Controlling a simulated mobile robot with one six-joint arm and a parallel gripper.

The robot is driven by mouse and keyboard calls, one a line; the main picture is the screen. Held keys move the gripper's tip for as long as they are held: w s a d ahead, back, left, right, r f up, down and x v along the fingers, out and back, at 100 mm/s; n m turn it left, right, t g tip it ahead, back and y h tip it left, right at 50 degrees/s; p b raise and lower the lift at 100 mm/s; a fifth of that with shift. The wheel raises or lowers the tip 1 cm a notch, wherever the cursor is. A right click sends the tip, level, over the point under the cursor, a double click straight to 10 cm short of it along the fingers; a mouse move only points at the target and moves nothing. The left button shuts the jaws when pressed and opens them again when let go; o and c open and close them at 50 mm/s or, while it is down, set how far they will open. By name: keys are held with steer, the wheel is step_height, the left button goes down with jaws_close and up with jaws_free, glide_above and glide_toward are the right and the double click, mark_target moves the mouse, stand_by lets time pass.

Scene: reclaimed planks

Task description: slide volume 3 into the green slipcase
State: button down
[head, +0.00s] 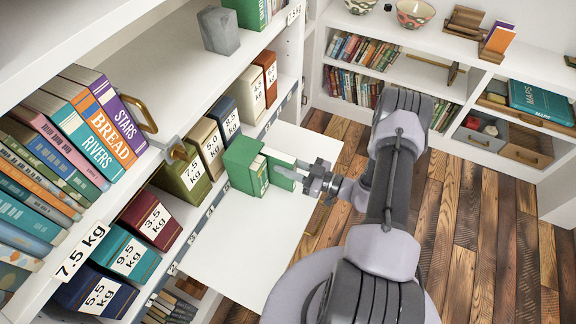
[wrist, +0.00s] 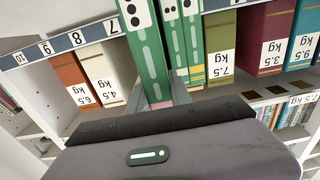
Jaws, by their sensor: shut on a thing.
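The green slipcase (head: 239,163) stands upright on the white board, its open side facing my gripper, with green volumes (head: 262,177) inside. My gripper (head: 299,176) is shut on a green volume (head: 283,179), which I take to be volume 3, just right of the slipcase mouth. In the wrist view the held volume (wrist: 148,62) stands upright between my fingers, its white label with black dots cut by the top edge. Two slimmer-looking green spines (wrist: 177,45) stand beyond it to the right. Whether its far edge has entered the slipcase is hidden.
The white board (head: 245,240) has clear room in front. A grey block (head: 219,30) stands on the shelf above.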

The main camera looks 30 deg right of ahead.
steer(key=shift+x, duration=1.2)
steer(key=c, duration=1.1)
jaws_free()
steer(key=shift+s, duration=0.1)
steer(key=shift+s+d, duration=0.1)
steer(key=p+v, duration=0.3)
steer(key=v, duration=1.4)
steer(key=shift+d, duration=0.2)
